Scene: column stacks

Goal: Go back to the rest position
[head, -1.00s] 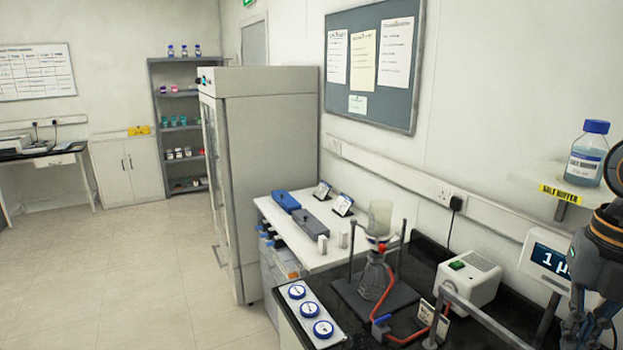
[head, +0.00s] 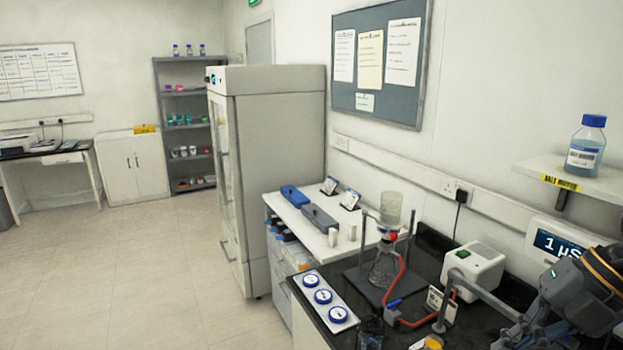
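My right arm comes in at the lower right edge. The dark end of it with the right gripper (head: 515,335) is partly cut off by the bottom of the view, over the black bench (head: 518,289). Its fingers do not show clearly enough to tell open from shut, and I see nothing clearly held. My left gripper is not in view.
A filter flask (head: 385,268) with red tubing and a white pump box (head: 474,268) stand on the bench. A blue-capped bottle (head: 585,150) stands on a wall shelf (head: 600,184) above a meter (head: 558,245). Open floor (head: 130,270) lies left.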

